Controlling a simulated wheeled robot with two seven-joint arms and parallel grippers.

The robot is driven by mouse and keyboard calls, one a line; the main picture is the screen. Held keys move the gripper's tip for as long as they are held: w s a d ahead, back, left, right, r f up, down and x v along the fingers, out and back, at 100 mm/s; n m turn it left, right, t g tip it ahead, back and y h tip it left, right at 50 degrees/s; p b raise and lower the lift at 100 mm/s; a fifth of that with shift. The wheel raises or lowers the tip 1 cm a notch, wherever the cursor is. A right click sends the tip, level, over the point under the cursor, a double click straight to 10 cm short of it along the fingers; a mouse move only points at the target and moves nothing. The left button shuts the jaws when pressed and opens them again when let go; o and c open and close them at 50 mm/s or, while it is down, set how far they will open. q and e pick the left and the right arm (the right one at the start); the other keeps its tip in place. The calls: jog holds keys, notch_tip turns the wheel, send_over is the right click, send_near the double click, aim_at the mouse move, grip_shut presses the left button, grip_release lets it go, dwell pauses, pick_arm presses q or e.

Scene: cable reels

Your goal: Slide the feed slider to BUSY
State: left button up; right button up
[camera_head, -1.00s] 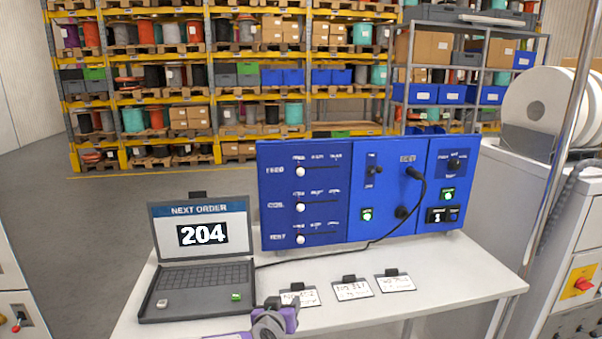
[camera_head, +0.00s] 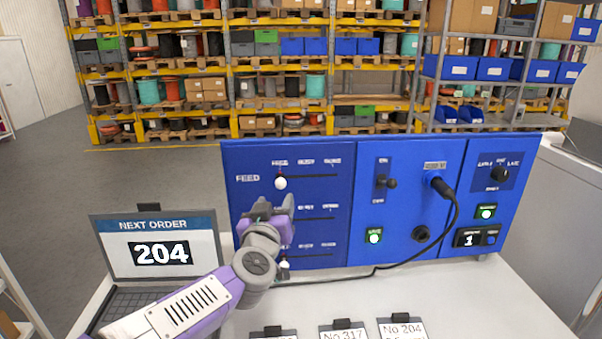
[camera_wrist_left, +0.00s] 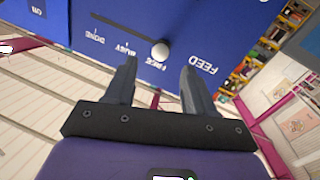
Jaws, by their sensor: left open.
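The feed slider's white knob (camera_head: 280,183) sits at the left end of the top slot on the blue panel (camera_head: 340,215), under the first label, which reads FREE. The BUSY label (camera_head: 306,161) stands over the middle of that slot. In the left wrist view, upside down, the knob (camera_wrist_left: 160,50) shows just beyond and between the two fingertips. My left gripper (camera_head: 274,204) is in front of the panel, just below the knob. It is open and empty, and I see no contact with the knob. It hides the left part of the second slider row. My right gripper is out of view.
A laptop (camera_head: 155,250) reading 204 stands left of the panel. Several order tags (camera_head: 344,333) lie at the table's front. A black cable (camera_head: 455,220) plugs into the panel's right part and runs along the table. Storage racks (camera_head: 270,75) stand behind.

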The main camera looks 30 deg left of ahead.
aim_at(279, 186)
pick_arm(q)
jog(key=shift+a+r+x, duration=0.1)
jog(key=shift+r+x, duration=0.05)
jog(key=shift+x, duration=1.5)
jog(key=shift+a+r+x, duration=0.15)
jog(key=shift+x, duration=1.5)
grip_shut()
